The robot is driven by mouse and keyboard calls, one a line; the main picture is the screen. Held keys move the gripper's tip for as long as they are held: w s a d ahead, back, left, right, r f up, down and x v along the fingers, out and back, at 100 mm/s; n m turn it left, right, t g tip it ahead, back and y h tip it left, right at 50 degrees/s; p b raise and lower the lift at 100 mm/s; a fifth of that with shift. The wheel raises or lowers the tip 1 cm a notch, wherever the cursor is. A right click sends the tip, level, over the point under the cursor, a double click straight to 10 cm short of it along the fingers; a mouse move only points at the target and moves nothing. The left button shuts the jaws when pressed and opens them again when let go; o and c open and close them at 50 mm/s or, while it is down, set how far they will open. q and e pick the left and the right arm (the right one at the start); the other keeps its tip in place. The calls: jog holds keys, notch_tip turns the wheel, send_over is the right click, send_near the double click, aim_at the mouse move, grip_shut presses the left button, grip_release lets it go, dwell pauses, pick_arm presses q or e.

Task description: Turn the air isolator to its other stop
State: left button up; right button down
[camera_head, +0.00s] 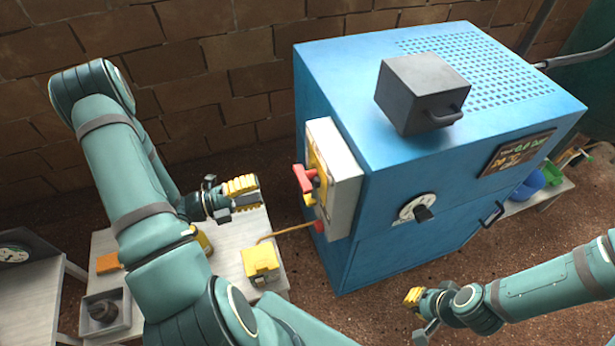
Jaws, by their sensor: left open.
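A red handle (303,179) on a yellow plate, which looks like the air isolator, sits on a pale grey box (343,183) on the left side of the blue cabinet (385,220). A small yellow part and a red knob (319,226) show below the handle. My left gripper (243,193) is open and empty, a short way left of the handle, pointing toward it and not touching it. My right gripper (417,314) is low in front of the cabinet, its fingers apart and empty, far from the handle.
A dial with a black knob (423,214) and a display (517,153) are on the cabinet front. A dark grey box (422,92) stands on top. Under my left gripper, a pale table (222,238) bears a yellow box (261,263) with a cord. A tray (105,314) is lower left.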

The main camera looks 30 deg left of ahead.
aim_at(302, 177)
pick_arm(q)
jog(key=b+x, duration=0.1)
jog(key=x, duration=1.1)
jog(key=shift+w+d, duration=0.1)
jog(key=shift+d, duration=0.1)
grip_shut()
